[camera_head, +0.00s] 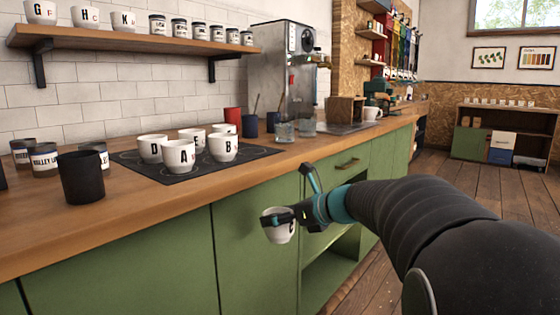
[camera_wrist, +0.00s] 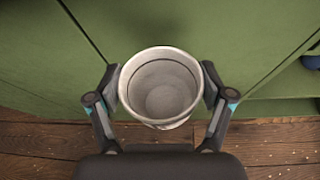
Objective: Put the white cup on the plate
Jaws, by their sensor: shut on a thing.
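A white cup (camera_head: 284,233) is held by my gripper (camera_head: 277,219) in front of the green cabinet fronts, below the counter top. In the wrist view my gripper's two fingers (camera_wrist: 161,82) press on opposite sides of the white cup (camera_wrist: 162,119), which is empty, its opening facing the camera. A flat black plate (camera_head: 180,177), like a hob, lies on the wooden counter up and left of my gripper. Several white cups with black letters, among them D, A and B, stand on it. No round dish-type plate shows.
A black cup (camera_head: 81,178) and labelled jars (camera_head: 44,161) stand left of the black plate. Glasses (camera_head: 285,130), a red cup (camera_head: 232,116) and a steel machine (camera_head: 290,70) stand behind and to its right. The counter's front edge (camera_head: 200,197) lies between my gripper and the plate.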

